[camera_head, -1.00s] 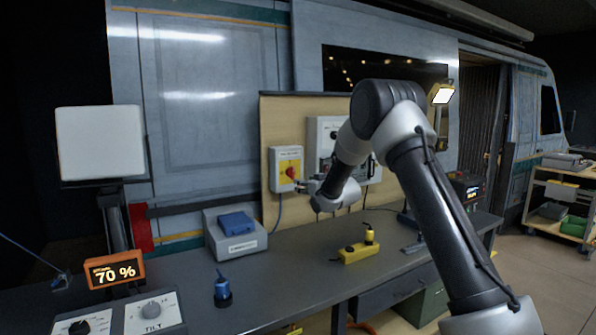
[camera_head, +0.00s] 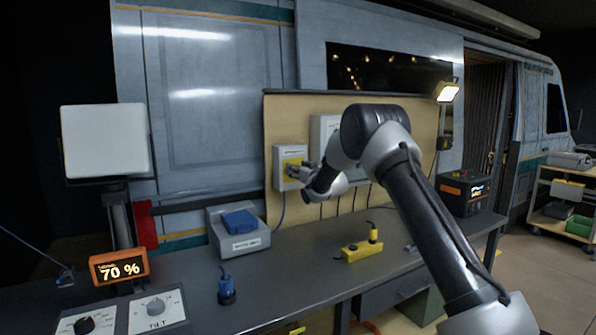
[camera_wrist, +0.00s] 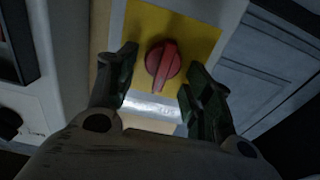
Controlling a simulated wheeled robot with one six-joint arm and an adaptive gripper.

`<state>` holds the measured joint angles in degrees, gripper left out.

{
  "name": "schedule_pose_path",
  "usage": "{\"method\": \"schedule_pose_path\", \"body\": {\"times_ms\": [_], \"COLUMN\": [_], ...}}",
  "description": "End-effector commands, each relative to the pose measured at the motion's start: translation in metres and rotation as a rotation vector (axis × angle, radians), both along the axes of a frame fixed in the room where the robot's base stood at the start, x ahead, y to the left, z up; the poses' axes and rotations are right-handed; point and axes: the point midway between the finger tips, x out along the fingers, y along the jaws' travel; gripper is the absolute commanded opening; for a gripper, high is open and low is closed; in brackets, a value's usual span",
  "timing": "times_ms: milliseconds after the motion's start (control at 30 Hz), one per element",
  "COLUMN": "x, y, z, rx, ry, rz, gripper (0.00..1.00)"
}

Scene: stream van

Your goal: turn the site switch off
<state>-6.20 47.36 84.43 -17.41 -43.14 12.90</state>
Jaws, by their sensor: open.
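The site switch is a red rotary knob (camera_wrist: 163,64) on a yellow plate (camera_wrist: 190,24), set in a grey box (camera_head: 289,154) on the wooden backboard. In the wrist view the knob's grip bar looks nearly in line with the picture's vertical. My gripper (camera_wrist: 160,82) is open, with one dark finger on each side of the knob. I cannot tell whether the fingers touch it; gaps show on both sides. In the head view my gripper (camera_head: 294,171) is right at the box front and hides most of the knob.
A larger grey panel (camera_head: 322,130) stands right of the switch box, partly behind my arm. On the bench are a grey box with a blue top (camera_head: 239,222), a blue connector (camera_head: 226,290), a yellow block (camera_head: 361,252) and an orange-black power unit (camera_head: 463,193).

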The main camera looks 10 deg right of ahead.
Motion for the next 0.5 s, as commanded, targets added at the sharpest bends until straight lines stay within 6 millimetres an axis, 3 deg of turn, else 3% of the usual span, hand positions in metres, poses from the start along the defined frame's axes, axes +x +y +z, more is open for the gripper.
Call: {"method": "schedule_pose_path", "body": {"times_ms": [67, 267, 500], "x": [-0.0001, -0.0003, -0.0003], "y": [-0.0001, -0.0002, -0.0001], "z": [0.0001, 0.0000, -0.0001], "rx": [0.000, 0.000, -0.010], "ry": [0.000, 0.000, -0.003], "rz": [0.000, 0.000, 0.000], "gripper": [0.48, 0.12, 0.12]}}
